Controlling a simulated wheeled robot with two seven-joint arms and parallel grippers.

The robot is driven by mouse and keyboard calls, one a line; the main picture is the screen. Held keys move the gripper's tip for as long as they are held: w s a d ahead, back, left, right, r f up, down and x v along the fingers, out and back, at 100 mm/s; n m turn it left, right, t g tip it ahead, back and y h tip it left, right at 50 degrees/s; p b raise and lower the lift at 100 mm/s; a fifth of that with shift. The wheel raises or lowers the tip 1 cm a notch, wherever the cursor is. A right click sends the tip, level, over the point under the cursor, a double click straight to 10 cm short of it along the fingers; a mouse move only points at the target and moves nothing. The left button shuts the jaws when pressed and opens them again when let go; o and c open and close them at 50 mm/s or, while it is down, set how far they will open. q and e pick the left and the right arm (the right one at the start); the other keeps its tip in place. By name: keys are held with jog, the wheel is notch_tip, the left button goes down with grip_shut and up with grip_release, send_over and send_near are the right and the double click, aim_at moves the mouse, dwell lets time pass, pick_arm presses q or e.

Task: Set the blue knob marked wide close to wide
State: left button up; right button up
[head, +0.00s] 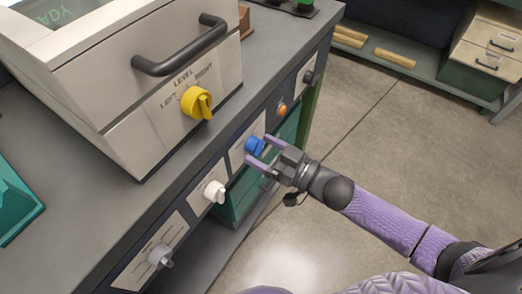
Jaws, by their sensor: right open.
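The blue knob (255,146) sits on a pale plate on the front edge of the bench. Its markings are too small to read here, so its setting cannot be told. My right gripper (259,155) is open, with its two purple fingers pointing at the blue knob, one near its top and one below it. Whether the fingers touch the knob cannot be told. My left gripper is not in view.
A yellow knob (196,102) marked level, left and right is on the beige machine (120,80) with a dark handle (180,50). Along the bench front are a white knob (214,191), a grey knob (160,256), an orange button (282,109) and a dark knob (309,76).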

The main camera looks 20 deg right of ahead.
jog(key=shift+w+a, duration=0.15)
jog(key=shift+w, duration=0.05)
jog(key=shift+c, duration=0.5)
grip_shut()
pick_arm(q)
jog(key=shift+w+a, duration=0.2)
